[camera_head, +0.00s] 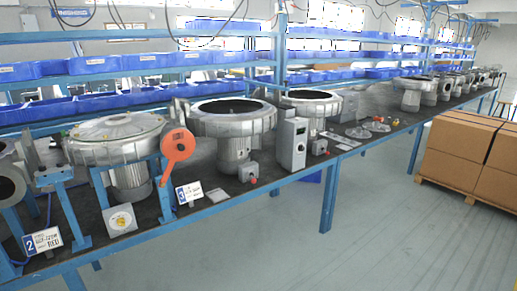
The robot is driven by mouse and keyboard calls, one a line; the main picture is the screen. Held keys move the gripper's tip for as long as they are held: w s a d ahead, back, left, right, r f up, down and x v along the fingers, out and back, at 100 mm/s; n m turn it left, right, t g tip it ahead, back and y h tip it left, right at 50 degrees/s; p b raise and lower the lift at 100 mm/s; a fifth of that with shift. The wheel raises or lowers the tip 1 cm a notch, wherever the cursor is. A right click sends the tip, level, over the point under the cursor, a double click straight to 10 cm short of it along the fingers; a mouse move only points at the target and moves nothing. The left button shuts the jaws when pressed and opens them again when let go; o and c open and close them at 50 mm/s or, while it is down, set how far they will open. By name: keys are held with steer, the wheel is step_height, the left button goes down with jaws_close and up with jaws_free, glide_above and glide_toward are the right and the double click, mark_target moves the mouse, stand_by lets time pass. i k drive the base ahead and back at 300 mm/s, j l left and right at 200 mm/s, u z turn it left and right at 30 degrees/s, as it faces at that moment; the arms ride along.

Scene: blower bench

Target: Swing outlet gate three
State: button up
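An orange round paddle with a short arm hanging from it (177,145) stands upright at a blue post on the bench, in front of a large grey blower (118,138). It looks like an outlet gate. A small white card (188,193) stands just right of that post; its number is too small to read surely. My gripper is not in view.
The long dark-topped bench (222,203) with blue legs carries several grey blowers and a grey control box (293,144). A white plate with a yellow knob (121,221) is at its front edge. Cardboard boxes (455,140) stand at right. Floor in front is clear.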

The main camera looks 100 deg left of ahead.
mark_target(179, 144)
steer(key=u, duration=3.95)
